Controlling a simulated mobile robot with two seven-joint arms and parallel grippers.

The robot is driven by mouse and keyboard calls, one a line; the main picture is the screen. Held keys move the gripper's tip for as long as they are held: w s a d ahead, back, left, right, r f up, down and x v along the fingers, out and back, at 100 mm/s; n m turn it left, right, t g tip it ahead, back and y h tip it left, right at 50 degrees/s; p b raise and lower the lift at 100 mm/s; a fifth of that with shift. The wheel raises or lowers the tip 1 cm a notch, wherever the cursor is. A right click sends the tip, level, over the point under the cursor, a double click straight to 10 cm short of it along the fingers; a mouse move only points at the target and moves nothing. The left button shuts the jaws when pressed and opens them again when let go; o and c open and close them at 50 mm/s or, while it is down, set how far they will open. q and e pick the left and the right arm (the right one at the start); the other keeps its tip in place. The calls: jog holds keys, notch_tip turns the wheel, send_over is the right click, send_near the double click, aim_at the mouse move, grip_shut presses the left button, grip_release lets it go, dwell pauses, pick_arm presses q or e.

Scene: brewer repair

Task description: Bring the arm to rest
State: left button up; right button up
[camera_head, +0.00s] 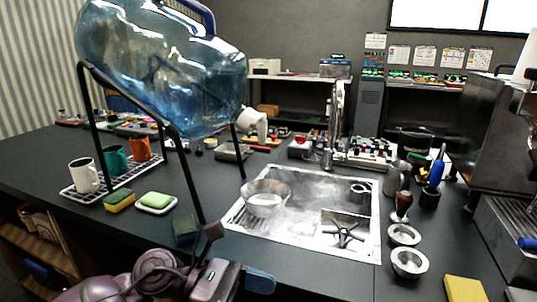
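My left gripper (256,281) is at the bottom of the head view, its purple-grey arm coming in from the lower left. It is near the front edge of the dark counter (320,280), in front of the sink (305,222). A blue fingertip points right; the gap between the fingers does not show clearly, and I see nothing held. My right gripper is not in view.
A large blue water bottle (160,65) lies tilted on a black metal stand (186,175) just behind my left arm. A metal bowl (265,196) is at the sink's left. Mugs, sponges, metal cups and a coffee machine (480,135) stand around.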

pick_arm(q)
jog(key=a+f+m+t+y+p, duration=0.1)
jog(key=a+f+m+t+y, duration=0.15)
jog(key=a+m+t, duration=0.65)
jog(key=a+f+m+t+y+p, duration=0.1)
jog(key=f+m+t+y, duration=0.3)
jog(key=m, duration=1.1)
jog(key=a+f+m+t+p, duration=0.15)
jog(key=a+m+t, duration=0.25)
jog(key=m+t, duration=0.55)
jog(key=s+a+f+n+g+y, duration=0.4)
jog(key=s+a+f+n+y, duration=0.1)
jog(key=s+f+n, duration=0.2)
jog(key=s+a+f+n+g+y, duration=0.4)
jog(key=s+a+f+n, duration=0.2)
jog(key=s+f+n, duration=0.2)
notch_tip(320, 180, down, 2)
jog(key=shift+s+a+f+y+p, duration=0.1)
jog(key=shift+s+a+y+p, duration=0.1)
jog(key=shift+s+y+p, duration=0.25)
